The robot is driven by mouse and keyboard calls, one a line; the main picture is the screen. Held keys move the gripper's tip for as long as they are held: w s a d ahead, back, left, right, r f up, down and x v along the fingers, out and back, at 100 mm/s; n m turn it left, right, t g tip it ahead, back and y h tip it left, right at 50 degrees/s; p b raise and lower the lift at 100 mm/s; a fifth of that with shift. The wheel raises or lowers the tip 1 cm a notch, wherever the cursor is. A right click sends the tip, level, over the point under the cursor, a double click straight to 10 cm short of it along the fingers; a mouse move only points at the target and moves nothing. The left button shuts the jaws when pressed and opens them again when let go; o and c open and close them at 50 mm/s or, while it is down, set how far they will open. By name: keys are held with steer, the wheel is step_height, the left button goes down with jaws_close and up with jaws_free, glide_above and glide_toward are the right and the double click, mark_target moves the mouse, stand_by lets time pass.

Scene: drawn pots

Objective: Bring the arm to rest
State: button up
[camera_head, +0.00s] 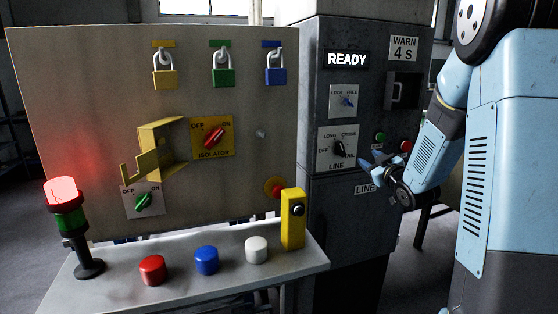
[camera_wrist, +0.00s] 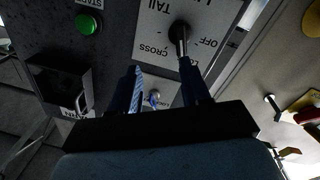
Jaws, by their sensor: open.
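My gripper (camera_head: 372,165) is in front of the grey cabinet, just right of and slightly below the black LINE selector knob (camera_head: 339,149). In the wrist view my gripper (camera_wrist: 162,80) is open, its two dark blue fingers apart with nothing held between them. There the LINE knob (camera_wrist: 180,32) shows just beyond the right finger's tip; whether they touch I cannot tell. The LOCK/FREE switch (camera_head: 347,102) is above the LINE dial in the head view, and it shows between the fingers in the wrist view (camera_wrist: 155,98). The forearm is bent, reaching in from the right.
The cabinet has a green button (camera_head: 380,137), a red button (camera_head: 405,146), a dark handle box (camera_head: 402,91) and a lit READY sign (camera_head: 347,59). Left is a panel with padlocks, a red ISOLATOR switch (camera_head: 214,136) and a shelf (camera_head: 195,281) bearing a red-lit lamp (camera_head: 62,192).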

mark_target(342, 150)
steer(key=s+r+m+g+h, duration=0.3)
steer(key=s, duration=0.4)
steer(key=s+r+m+g+h, duration=0.2)
steer(key=s+r, duration=0.1)
steer(key=s, duration=0.3)
steer(key=s+a+f+m+g, duration=0.1)
steer(key=s+a+g, duration=0.25)
steer(key=s, duration=0.85)
steer(key=s+a+m+g, duration=0.2)
steer(key=s+g, duration=0.2)
steer(key=s, duration=0.9)
steer(key=w+d+n+t, duration=0.2)
steer(key=w+t, duration=0.1)
steer(key=w, duration=0.9)
steer(key=w+d+n+t, duration=0.1)
steer(key=w+d+t, duration=0.2)
steer(key=w, duration=0.8)
steer(key=w+a+f+n+t+y, duration=0.1)
steer(key=w+a+n+t+y, duration=0.1)
steer(key=w, duration=0.6)
steer(key=w+a+f+n+t+y, duration=0.1)
steer(key=w+a+f+n+y, duration=0.1)
steer(key=w, duration=0.7)
steer(key=w+a+f+n+t+y, duration=0.1)
steer(key=w+a+f+t+y, duration=0.1)
steer(key=w, duration=0.7)
steer(key=shift+w+f+n+t, duration=0.15)
steer(key=shift+f+n+t, duration=0.05)
steer(key=shift+n+t, duration=0.2)
jaws_close()
